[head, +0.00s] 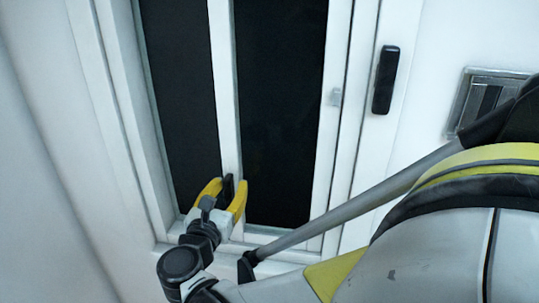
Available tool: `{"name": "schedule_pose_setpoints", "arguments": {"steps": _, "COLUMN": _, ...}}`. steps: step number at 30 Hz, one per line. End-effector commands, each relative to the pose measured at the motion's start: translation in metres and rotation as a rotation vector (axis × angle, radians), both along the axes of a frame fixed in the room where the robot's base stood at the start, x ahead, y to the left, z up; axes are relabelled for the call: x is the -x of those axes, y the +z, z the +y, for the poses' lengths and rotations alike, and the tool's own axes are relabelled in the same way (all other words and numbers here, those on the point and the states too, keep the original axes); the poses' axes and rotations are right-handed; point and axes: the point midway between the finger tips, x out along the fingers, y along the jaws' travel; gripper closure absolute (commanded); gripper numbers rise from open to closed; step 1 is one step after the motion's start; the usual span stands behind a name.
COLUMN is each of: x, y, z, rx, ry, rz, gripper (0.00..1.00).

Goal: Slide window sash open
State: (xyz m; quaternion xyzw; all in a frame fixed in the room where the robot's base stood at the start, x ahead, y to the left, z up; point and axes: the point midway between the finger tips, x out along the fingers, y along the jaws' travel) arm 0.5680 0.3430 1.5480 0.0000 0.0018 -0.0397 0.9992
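The window has a white frame with two dark panes. The left pane (180,90) and the right pane (283,110) are parted by a white upright sash stile (224,85). My gripper (229,183) is at the lower part of this stile, its yellow fingers apart on either side of a small upright black piece (228,188). This piece may be a sash handle; I cannot tell whether the fingers press on it. A longer black handle (385,80) is on the white upright at the right. My wrist hides part of the lower frame.
A metal vent or switch plate (480,95) is on the white wall to the right, partly hidden by my arm. Bare white wall (40,180) is at the left.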

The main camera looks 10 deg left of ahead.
Motion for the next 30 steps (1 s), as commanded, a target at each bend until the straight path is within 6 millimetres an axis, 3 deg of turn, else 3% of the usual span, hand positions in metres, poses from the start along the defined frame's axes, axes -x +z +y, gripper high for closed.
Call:
{"name": "schedule_pose_setpoints", "arguments": {"steps": 8, "x": 0.001, "y": 0.0, "z": 0.001, "rx": 0.0, "ry": 0.001, "rz": 0.0, "gripper": 0.62}}
{"name": "schedule_pose_setpoints", "arguments": {"steps": 12, "x": 0.001, "y": 0.0, "z": 0.001, "rx": 0.0, "ry": 0.001, "rz": 0.0, "gripper": 1.0}}
{"name": "schedule_pose_setpoints", "arguments": {"steps": 23, "x": 0.0, "y": -0.001, "z": 0.004, "rx": -0.001, "ry": 0.001, "rz": 0.001, "gripper": 1.0}}
{"name": "schedule_pose_setpoints", "arguments": {"steps": 30, "x": -0.003, "y": -0.004, "z": 0.041, "rx": 0.0, "ry": 0.004, "rz": 0.0, "gripper": 1.0}}
